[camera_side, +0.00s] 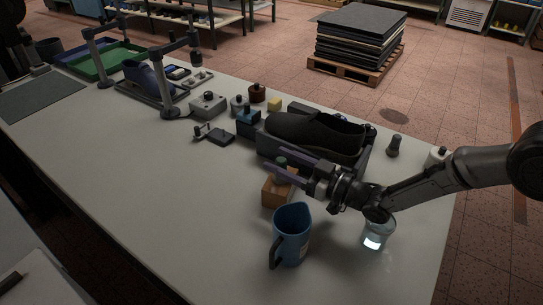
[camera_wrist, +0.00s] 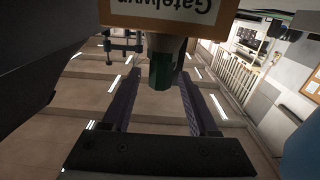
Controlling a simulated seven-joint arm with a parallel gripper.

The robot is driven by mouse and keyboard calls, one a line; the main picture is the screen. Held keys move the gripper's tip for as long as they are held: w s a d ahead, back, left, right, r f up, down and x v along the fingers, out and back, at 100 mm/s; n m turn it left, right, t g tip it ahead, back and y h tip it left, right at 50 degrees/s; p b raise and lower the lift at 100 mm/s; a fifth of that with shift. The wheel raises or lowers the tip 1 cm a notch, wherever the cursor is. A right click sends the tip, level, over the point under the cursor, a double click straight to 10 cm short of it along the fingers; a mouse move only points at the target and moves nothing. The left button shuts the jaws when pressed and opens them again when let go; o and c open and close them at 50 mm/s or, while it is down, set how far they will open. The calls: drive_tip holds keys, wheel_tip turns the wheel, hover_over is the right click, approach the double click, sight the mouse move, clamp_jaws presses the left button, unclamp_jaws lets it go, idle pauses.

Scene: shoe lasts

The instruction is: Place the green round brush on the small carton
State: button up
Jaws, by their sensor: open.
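The small tan carton (camera_side: 277,190) stands on the table, and its printed side (camera_wrist: 165,14) shows upside down at the top of the wrist view. The green round brush (camera_side: 281,162) stands upright on the carton, and its green end (camera_wrist: 160,72) shows in the wrist view. My gripper (camera_side: 272,159) is open, with its two purple fingers on either side of the brush. In the wrist view (camera_wrist: 159,78) there are gaps between the brush and both fingers. The brush's lower part is partly hidden by a finger in the side view.
A blue mug (camera_side: 291,233) stands in front of the carton. A dark shoe (camera_side: 312,133) on a grey holder is close behind my gripper. A clear cup (camera_side: 377,233) is under my arm. Small tools stand further left. The table's left front is clear.

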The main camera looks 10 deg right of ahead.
sight(286, 163)
drive_tip(key=shift+v, duration=2.1)
drive_tip(key=shift+w, duration=0.1)
drive_tip(key=w+d+r+m+h, duration=0.25)
drive_tip(key=d+r+h, duration=0.35)
drive_tip(key=d+r, duration=0.4)
drive_tip(key=s+d+r+m+g+h, duration=0.1)
drive_tip(key=s+d+r+h, duration=0.1)
drive_tip(key=s+d, duration=0.35)
drive_tip(key=s+d+r+m+h, duration=0.2)
drive_tip(key=s+d, duration=0.1)
drive_tip(key=d, duration=0.5)
drive_tip(key=s+d+f+m+g+h, duration=0.1)
drive_tip(key=s+d+g, duration=0.2)
drive_tip(key=s, duration=1.1)
drive_tip(key=s+d+f+m+g+h, duration=0.1)
drive_tip(key=s+d, duration=0.6)
drive_tip(key=s, duration=0.7)
drive_tip(key=shift+d+f+m+g+h, duration=0.2)
drive_tip(key=shift+f+m+g+h, duration=0.2)
drive_tip(key=shift+m+g, duration=0.55)
